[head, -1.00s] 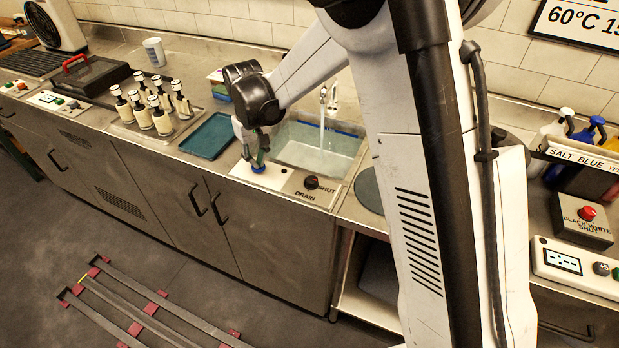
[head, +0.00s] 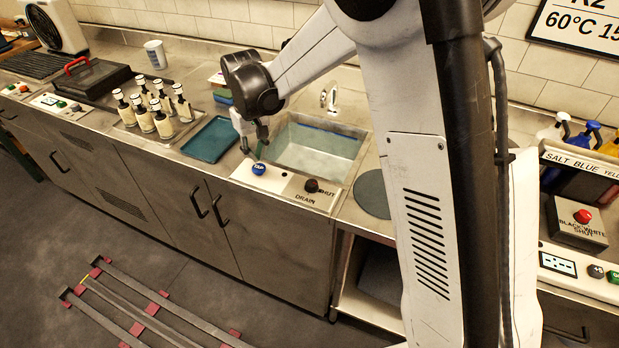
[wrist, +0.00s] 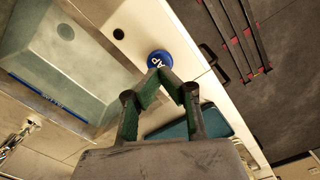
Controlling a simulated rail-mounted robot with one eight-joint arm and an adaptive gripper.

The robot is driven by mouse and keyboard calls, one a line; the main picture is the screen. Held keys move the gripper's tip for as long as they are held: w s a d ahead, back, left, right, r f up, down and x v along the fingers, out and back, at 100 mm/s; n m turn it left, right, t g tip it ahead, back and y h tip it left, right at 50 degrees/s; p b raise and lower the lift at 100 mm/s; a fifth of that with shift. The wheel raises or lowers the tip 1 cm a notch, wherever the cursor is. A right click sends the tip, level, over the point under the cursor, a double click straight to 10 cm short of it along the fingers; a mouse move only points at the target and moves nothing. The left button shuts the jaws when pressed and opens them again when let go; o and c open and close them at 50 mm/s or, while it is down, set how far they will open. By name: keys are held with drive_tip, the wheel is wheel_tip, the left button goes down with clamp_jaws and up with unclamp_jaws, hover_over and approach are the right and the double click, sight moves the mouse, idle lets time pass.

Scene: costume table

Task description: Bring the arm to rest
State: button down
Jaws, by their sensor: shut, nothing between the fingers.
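My gripper (head: 254,146) is shut and empty, just above the front left corner of the sink (head: 310,152). In the wrist view my gripper (wrist: 168,78) has its green-lined fingers closed together. The blue tap button (head: 259,169) stands on the pale panel before the sink, just below my fingertips and apart from them in the head view. It also shows just past the fingertips in the wrist view (wrist: 158,59). The tap (head: 330,97) behind the sink has no visible stream, and the sink holds pale water.
A dark drain knob (head: 311,186) sits on the same panel. A dark round disc (head: 372,194) lies right of the sink.

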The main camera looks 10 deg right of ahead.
drive_tip(key=shift+r, duration=0.65)
drive_tip(key=shift+s+d+r, duration=0.1)
drive_tip(key=shift+d+r, duration=0.05)
drive_tip(key=s+d+r+m+t, duration=0.2)
drive_tip(key=s+d+r+t, duration=0.1)
drive_tip(key=s+d+r, duration=0.8)
drive_tip(key=s+d+m+t+b, duration=0.1)
drive_tip(key=s+d+t, duration=0.1)
drive_tip(key=s, duration=0.6)
drive_tip(key=s+d+m+t+b, duration=0.1)
drive_tip(key=s+d+t, duration=0.1)
drive_tip(key=s+d, duration=0.3)
drive_tip(key=s, duration=0.4)
drive_tip(key=shift+d+r+m, duration=0.2)
drive_tip(key=shift+d+m, duration=0.05)
drive_tip(key=shift+m, duration=0.05)
drive_tip(key=shift+s, duration=0.1)
idle(0.6)
